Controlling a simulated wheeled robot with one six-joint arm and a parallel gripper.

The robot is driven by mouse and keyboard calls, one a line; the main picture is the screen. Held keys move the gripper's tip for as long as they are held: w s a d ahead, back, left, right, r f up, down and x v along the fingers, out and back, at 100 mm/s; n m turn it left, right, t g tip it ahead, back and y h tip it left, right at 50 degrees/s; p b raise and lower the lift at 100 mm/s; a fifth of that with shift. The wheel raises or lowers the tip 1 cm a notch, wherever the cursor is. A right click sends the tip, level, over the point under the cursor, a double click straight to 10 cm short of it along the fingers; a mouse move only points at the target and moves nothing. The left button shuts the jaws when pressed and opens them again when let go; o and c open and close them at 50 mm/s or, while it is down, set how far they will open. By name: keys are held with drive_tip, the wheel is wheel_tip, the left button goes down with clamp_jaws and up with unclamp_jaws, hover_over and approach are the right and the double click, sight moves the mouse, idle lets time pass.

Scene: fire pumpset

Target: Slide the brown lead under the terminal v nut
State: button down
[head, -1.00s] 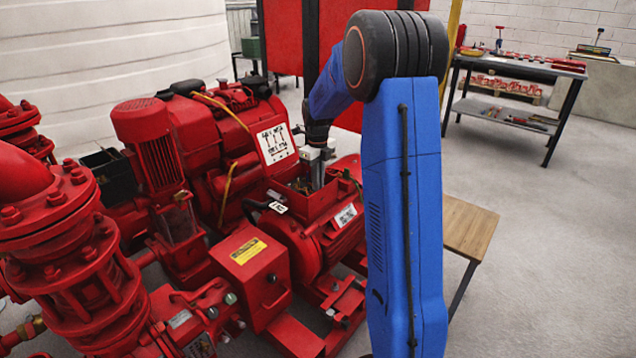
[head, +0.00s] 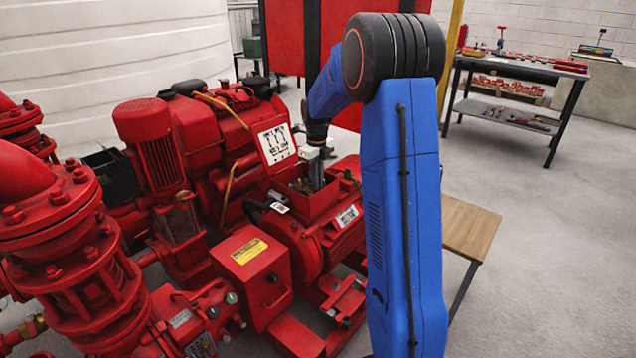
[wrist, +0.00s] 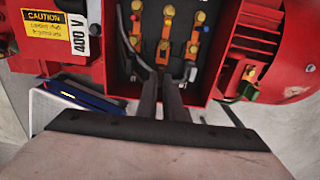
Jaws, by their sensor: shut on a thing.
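The open red terminal box (wrist: 215,78) of the motor lies below my gripper. Inside are brass nuts on posts with orange link bars; one nut (wrist: 163,46) is just beyond my fingertips. I cannot read which post is V. My gripper (wrist: 164,78) points down into the box, its dark fingers close together on a thin lead. A dark lead (wrist: 130,55) curves at the left of the posts toward the fingers; its brown colour is hard to tell, and its end is hidden. In the head view my gripper (head: 317,172) reaches into the box (head: 322,200).
The box walls stand close around the fingers. A caution label (wrist: 45,22) is at the left and a green-yellow earth terminal (wrist: 248,85) at the right. Red pipework (head: 65,240) and a wooden table (head: 468,228) flank the motor.

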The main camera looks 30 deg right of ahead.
drive_tip(key=shift+w+a, duration=0.3)
drive_tip(key=shift+w, duration=0.4)
drive_tip(key=c, duration=1.5)
unclamp_jaws()
drive_tip(key=shift+r, duration=4.5)
